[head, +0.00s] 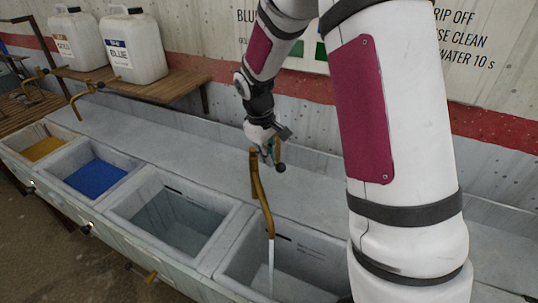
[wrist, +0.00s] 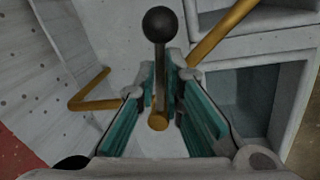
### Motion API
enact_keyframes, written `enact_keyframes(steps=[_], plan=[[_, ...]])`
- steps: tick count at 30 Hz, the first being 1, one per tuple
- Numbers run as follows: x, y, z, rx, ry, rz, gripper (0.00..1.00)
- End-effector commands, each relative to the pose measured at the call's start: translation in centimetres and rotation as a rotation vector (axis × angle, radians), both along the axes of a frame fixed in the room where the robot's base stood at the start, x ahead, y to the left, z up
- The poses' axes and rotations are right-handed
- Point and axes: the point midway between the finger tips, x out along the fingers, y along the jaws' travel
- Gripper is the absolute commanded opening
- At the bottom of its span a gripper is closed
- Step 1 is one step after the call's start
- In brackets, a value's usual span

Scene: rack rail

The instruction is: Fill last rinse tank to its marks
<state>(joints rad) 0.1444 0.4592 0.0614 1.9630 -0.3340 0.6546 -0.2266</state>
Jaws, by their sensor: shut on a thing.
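The last rinse tank (head: 232,264) is the rightmost grey basin in the head view, partly hidden by my arm. A brass tap (head: 264,200) stands over it, and a thin pale stream of water (head: 271,262) falls from its spout into the tank. A short dark mark and faint lines show on the tank's inner back wall; the water level against them is hard to tell. My gripper (head: 274,150) is at the top of the tap. In the wrist view its teal-padded fingers (wrist: 164,88) are shut on the tap lever (wrist: 160,60), whose black ball knob stands above them.
To the left stand another rinse tank (head: 172,222) with greyish water, a blue tank (head: 95,178) and a yellow tank (head: 42,149). Two white jugs (head: 135,47) stand on a wooden shelf (head: 165,88) behind. Another brass tap (head: 84,92) is at the left. A wall with lettering runs behind.

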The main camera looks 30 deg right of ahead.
Motion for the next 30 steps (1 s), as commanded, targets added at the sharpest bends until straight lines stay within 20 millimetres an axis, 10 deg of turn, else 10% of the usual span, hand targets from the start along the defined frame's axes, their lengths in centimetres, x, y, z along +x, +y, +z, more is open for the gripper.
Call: enact_keyframes(steps=[30], plan=[[1.0,5.7,-0.1,0.000,0.000,-0.932,0.00]])
